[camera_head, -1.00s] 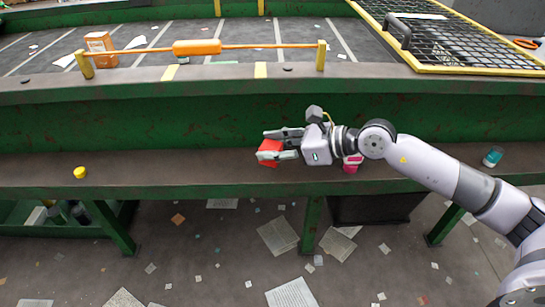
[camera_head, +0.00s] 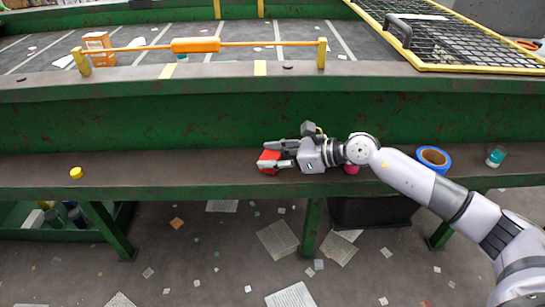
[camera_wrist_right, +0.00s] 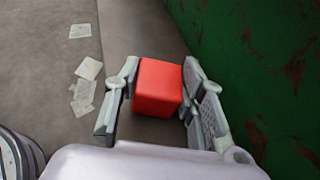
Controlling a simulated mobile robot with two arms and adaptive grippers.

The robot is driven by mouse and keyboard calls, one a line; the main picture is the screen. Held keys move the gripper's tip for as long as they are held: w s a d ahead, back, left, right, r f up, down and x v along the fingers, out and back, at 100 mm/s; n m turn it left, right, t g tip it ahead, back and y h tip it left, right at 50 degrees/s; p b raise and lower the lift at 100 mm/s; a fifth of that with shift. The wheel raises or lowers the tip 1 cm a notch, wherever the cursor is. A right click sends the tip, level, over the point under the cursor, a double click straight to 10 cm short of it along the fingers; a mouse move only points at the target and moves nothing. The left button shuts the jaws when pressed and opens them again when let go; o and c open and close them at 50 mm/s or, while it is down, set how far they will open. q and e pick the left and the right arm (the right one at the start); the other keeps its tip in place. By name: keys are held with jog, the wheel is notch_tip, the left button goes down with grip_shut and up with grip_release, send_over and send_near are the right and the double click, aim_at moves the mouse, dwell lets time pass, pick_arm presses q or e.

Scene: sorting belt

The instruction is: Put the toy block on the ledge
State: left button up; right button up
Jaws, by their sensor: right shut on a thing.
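The toy block, a red cube (camera_head: 269,160), is between the fingers of my right gripper (camera_head: 277,157) over the ledge (camera_head: 200,174), the long grey shelf in front of the green wall. In the right wrist view the red block (camera_wrist_right: 158,87) sits between the two grey fingers of the right gripper (camera_wrist_right: 157,95), which is shut on it. The block is at or just above the ledge surface; I cannot tell whether it touches. My left gripper is not in view.
A yellow cap (camera_head: 76,173) is at the ledge's left. A blue tape roll (camera_head: 433,159) and a teal-and-white container (camera_head: 496,156) stand at the right. A pink item (camera_head: 351,169) is partly hidden under my right arm.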

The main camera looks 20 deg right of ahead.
aim_at(278, 157)
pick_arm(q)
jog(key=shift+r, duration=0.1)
pick_arm(e)
jog(key=shift+f, duration=0.15)
jog(key=o, duration=1.1)
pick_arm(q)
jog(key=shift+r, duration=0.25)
pick_arm(e)
jog(key=shift+o, duration=0.2)
jog(key=shift+r, duration=0.25)
jog(key=v, duration=0.5)
jog(key=shift+s+d+f, duration=0.1)
jog(key=shift+d+f, duration=0.1)
jog(key=v, duration=0.5)
jog(key=shift+s+d+r+b, duration=0.1)
jog(key=shift+s+d+b, duration=0.1)
jog(key=shift+b, duration=0.2)
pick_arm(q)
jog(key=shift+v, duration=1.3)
pick_arm(e)
jog(key=shift+s+d+r, duration=0.3)
jog(key=shift+r, duration=0.1)
